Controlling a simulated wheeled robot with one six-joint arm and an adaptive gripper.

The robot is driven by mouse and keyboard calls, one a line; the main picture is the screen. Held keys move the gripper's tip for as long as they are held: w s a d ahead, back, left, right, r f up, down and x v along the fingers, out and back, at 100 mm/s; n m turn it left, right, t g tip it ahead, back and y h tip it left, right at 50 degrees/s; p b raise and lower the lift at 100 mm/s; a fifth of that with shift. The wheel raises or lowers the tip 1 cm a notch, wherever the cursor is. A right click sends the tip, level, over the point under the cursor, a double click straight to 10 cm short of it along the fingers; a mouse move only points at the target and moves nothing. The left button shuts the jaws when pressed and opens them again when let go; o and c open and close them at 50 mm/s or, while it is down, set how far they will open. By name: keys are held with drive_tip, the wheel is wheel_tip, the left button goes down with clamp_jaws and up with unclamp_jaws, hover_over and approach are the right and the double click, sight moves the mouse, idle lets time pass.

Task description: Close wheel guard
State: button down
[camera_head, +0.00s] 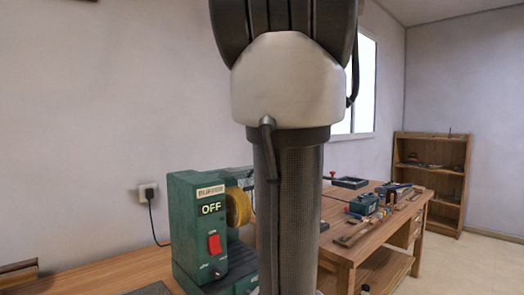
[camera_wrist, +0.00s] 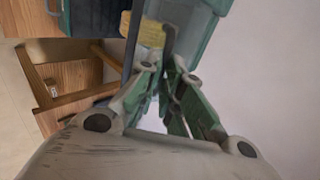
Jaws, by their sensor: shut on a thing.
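The green grinder (camera_head: 208,230) stands on the bench, with an OFF sign and a red switch on its front. Its yellow wheel (camera_head: 238,208) shows partly beside my arm, and also at the top of the wrist view (camera_wrist: 143,28). The green wheel guard (camera_wrist: 196,24) is next to the wheel in the wrist view, with a dark bar in front of it. My gripper (camera_wrist: 168,72) is shut on the guard's dark bar, which reaches between its fingertips. The head view hides my gripper behind my arm, and the guard's exact angle is unclear.
A wooden workbench (camera_head: 350,252) with tools and small boxes stands to the right. A wooden shelf (camera_head: 430,180) is in the far corner. A wall socket with a plug (camera_head: 148,193) is left of the grinder. Open floor (camera_head: 475,270) lies at the right.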

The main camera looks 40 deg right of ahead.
drive_tip(key=f, duration=0.1)
drive_tip(key=s+f, duration=0.1)
drive_tip(key=f, duration=0.1)
drive_tip(key=shift+t, duration=0.3)
drive_tip(key=c, duration=2.1)
unclamp_jaws()
drive_tip(key=shift+s+f, duration=0.1)
drive_tip(key=shift+f, duration=0.15)
drive_tip(key=o, duration=0.5)
drive_tip(key=shift+o, duration=0.2)
drive_tip(key=v, duration=1.2)
